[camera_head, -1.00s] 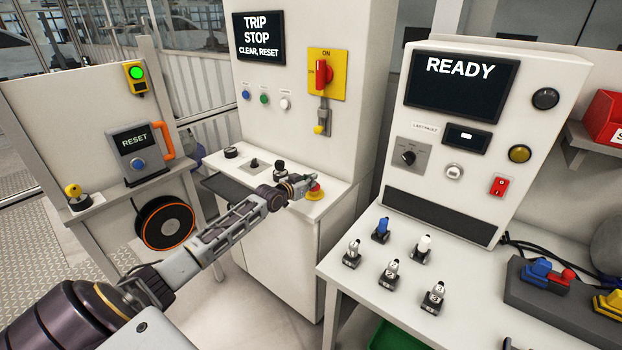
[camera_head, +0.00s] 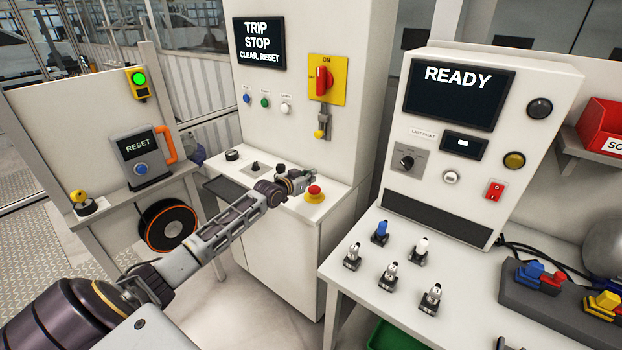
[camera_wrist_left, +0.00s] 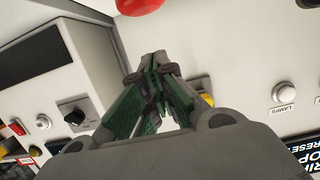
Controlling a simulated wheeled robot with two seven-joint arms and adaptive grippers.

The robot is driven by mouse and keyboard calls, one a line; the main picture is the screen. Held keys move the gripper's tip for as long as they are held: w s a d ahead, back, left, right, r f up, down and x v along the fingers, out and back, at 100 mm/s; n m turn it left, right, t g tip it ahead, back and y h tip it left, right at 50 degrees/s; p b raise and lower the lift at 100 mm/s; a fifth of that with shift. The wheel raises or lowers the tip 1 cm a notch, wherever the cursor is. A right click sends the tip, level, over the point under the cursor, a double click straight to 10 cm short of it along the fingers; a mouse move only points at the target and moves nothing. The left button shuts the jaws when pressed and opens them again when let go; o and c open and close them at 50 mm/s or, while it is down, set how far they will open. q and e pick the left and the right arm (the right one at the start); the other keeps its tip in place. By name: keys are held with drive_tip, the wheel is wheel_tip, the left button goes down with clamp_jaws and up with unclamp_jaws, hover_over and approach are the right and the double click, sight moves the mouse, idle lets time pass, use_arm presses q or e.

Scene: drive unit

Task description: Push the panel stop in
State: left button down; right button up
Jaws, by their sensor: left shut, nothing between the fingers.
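The panel stop is a red mushroom button on a yellow base (camera_head: 315,193), at the right front of the middle cabinet's ledge. It is in plain view in the head view; whether it is pushed in I cannot tell. A red rounded part of it shows at the top edge of the left wrist view (camera_wrist_left: 138,5). My left gripper (camera_head: 309,175) is just behind and above the button in the head view, apart from it. Its fingertips meet in the left wrist view (camera_wrist_left: 153,58), shut and empty. My right gripper is not in view.
The middle cabinet's screen (camera_head: 259,43) reads "TRIP STOP CLEAR, RESET". Above the ledge is a red switch on a yellow plate (camera_head: 327,80). A black knob (camera_head: 232,155) stands on the ledge. The right console's screen (camera_head: 458,94) reads "READY". Bare floor lies between cabinet and bench.

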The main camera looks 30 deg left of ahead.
use_arm(q)
drive_tip(key=v, duration=0.9)
drive_tip(key=shift+b, duration=0.45)
idle(0.4)
drive_tip(key=shift+s, duration=0.1)
idle(0.5)
